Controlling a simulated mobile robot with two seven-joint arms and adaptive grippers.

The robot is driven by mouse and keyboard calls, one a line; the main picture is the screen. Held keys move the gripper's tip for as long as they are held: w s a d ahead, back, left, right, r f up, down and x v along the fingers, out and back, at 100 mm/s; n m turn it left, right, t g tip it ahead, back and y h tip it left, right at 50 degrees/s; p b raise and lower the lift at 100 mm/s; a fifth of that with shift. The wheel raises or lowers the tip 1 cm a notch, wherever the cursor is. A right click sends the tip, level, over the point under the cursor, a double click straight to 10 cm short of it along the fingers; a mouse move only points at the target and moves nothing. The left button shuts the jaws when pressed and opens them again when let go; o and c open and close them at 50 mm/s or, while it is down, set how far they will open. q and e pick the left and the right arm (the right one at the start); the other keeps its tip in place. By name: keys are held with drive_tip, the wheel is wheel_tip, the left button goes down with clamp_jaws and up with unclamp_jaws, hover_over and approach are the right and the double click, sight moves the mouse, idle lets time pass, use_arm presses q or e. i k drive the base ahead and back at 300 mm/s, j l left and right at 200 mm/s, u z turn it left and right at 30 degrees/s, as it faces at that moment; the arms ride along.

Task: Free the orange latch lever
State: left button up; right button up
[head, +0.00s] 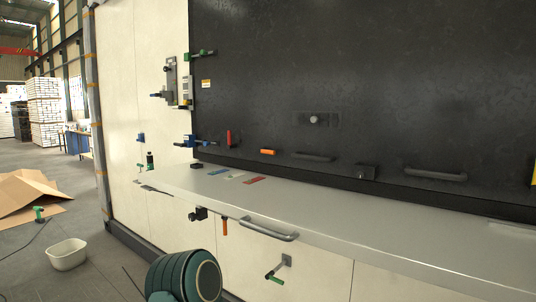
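An orange handle-like piece (268,152) lies nearly level against the dark wall, just above the shelf. A second orange piece (225,226) hangs straight down on the pale front below the shelf, beside a black bracket (198,214). I cannot tell which of the two is the latch lever. Neither has anything of mine touching it. Both are small, so their catches or pins cannot be made out. A teal and grey arm link of mine shows at the bottom, left of centre. Neither of my grippers is in view.
A pale shelf (330,206) juts from the dark wall (400,80); a grey bar handle (269,229) and a green-tipped crank (276,271) stick out below. A red lever (229,138) is left of the upper orange piece. A white bin (67,254) stands on the floor.

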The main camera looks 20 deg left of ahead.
sight(264, 150)
drive_tip(key=i+j+z, duration=0.15)
drive_tip(key=j, duration=1.15)
drive_tip(key=i+j+z, duration=0.15)
drive_tip(key=j, duration=1.15)
drive_tip(key=k, duration=0.05)
